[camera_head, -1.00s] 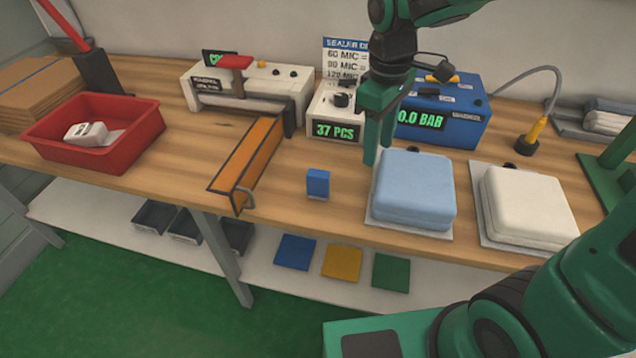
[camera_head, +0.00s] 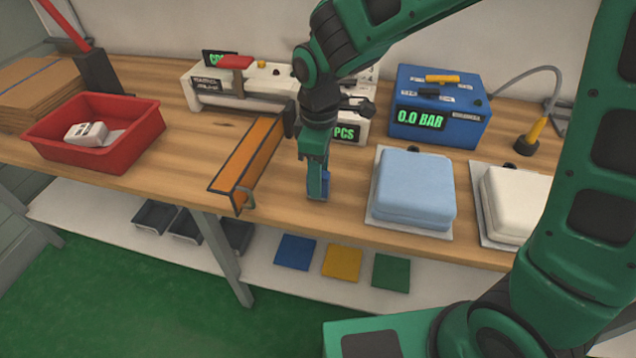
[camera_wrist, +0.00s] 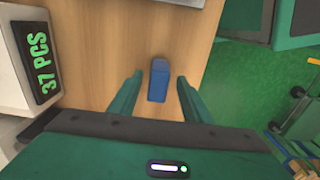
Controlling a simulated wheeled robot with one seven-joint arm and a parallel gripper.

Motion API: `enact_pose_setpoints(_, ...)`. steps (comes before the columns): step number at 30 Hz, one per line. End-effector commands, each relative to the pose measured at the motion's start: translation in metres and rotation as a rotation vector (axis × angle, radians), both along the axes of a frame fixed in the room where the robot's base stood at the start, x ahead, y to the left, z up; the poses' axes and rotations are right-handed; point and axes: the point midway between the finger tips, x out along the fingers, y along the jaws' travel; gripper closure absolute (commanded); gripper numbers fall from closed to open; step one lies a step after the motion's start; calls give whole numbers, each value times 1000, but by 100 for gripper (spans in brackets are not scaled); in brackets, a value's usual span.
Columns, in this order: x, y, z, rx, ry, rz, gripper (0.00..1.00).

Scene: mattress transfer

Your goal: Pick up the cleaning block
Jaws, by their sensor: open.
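The cleaning block is a small blue block (camera_wrist: 158,82) standing on the wooden bench. In the wrist view it lies between and just ahead of the two green fingers of my gripper (camera_wrist: 158,98), which are apart, with bare wood showing on both sides of the block. In the head view my gripper (camera_head: 318,188) is low over the bench at the block and hides most of it; a blue strip of the block (camera_head: 325,184) shows beside the finger. From these views I cannot tell whether a finger touches it.
A light blue mattress (camera_head: 413,187) lies on a sheet to the right, with a white one (camera_head: 515,203) beyond it. An orange bar (camera_head: 246,160) lies to the left, then a red tray (camera_head: 130,148). A white counter reading PCS (camera_head: 350,130) and a blue pressure box (camera_head: 440,105) stand behind.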

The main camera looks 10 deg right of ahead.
Motion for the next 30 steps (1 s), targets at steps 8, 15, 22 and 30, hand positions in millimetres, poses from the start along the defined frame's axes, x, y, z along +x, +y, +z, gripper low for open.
enact_pose_setpoints(8, 2, -4, -35, -1, 3, 0, 56)
enact_pose_setpoints(15, 2, -4, -38, -1, 0, 0, 56)
enact_pose_setpoints(22, 2, -4, -38, -1, 0, 0, 97)
enact_pose_setpoints(30, 3, -4, -38, 0, 0, 0, 100)
